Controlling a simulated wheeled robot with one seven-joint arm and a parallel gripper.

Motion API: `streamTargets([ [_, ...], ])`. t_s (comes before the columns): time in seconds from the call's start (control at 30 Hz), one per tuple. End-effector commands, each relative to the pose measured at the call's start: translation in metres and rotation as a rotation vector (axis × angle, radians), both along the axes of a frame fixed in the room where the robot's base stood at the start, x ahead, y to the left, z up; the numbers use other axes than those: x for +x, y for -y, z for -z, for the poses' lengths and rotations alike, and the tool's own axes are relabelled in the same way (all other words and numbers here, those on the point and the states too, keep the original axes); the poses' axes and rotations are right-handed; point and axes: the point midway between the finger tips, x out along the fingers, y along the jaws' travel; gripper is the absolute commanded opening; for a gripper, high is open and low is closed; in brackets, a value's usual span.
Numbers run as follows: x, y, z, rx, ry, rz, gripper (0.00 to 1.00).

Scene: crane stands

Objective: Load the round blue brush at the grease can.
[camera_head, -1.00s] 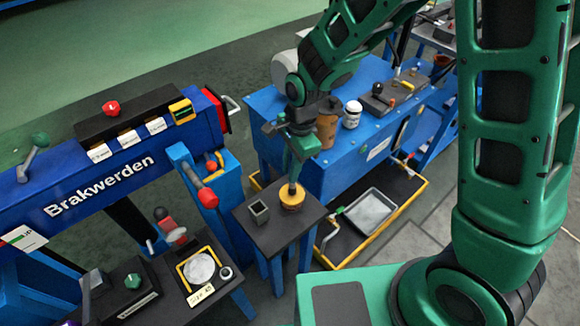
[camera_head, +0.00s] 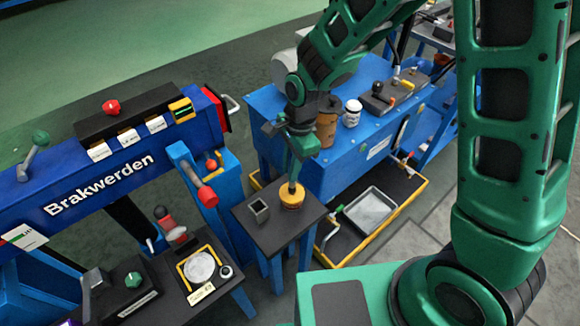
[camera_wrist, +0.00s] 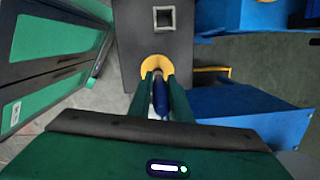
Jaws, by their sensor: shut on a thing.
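The grease can (camera_head: 292,200) is a small yellow-orange can on a small dark-topped table; it also shows in the wrist view (camera_wrist: 147,65). My gripper (camera_head: 296,163) is above the can, pointing down. In the wrist view my gripper (camera_wrist: 164,88) is shut on the round blue brush (camera_wrist: 160,100), whose blue handle lies between the fingers. The brush's lower end goes down into the can's opening, and its tip is hidden there. I cannot tell how deep it reaches.
A square dark holder (camera_head: 258,211) stands left of the can on the small table (camera_head: 268,238). A blue bench (camera_head: 345,150) with a brown cup (camera_head: 327,128) and a white jar (camera_head: 352,114) is behind. A grey tray (camera_head: 370,208) lies to the right.

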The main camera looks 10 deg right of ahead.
Motion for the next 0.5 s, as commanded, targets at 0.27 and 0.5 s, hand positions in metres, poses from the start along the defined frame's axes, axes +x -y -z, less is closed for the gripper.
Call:
streamTargets([
  [0.27,-0.002,0.001,0.001,-0.002,-0.005,-0.001,0.00],
  [0.5,-0.001,0.000,-0.013,-0.001,-0.002,0.000,0.00],
])
